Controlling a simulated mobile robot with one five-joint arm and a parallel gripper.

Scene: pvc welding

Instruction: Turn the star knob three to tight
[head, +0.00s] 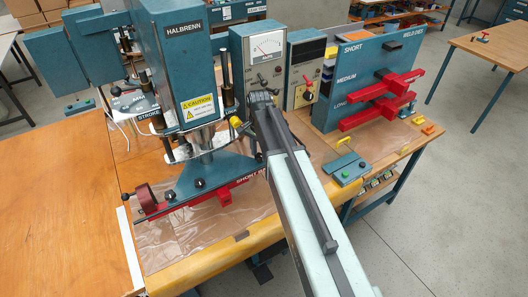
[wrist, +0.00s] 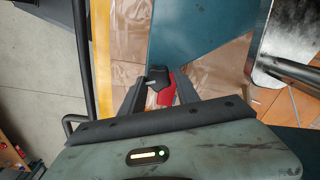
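In the wrist view a black knob (wrist: 157,74) with a small metal pin stands over the red bar (wrist: 166,97), beside a teal plate. My gripper (wrist: 158,88) is open, with one dark finger on each side of the knob; whether they touch it I cannot tell. In the head view the red bar (head: 222,194), marked SHORT, lies along the foot of the teal HALBRENN press (head: 185,60). My arm hides the bar's right end and my fingers in the head view.
A gauge box (head: 262,50) and a control box (head: 304,70) stand behind my arm. A teal rack (head: 372,70) holds red dies at the right. Clear sheet covers the bench front, edged in yellow (head: 225,258).

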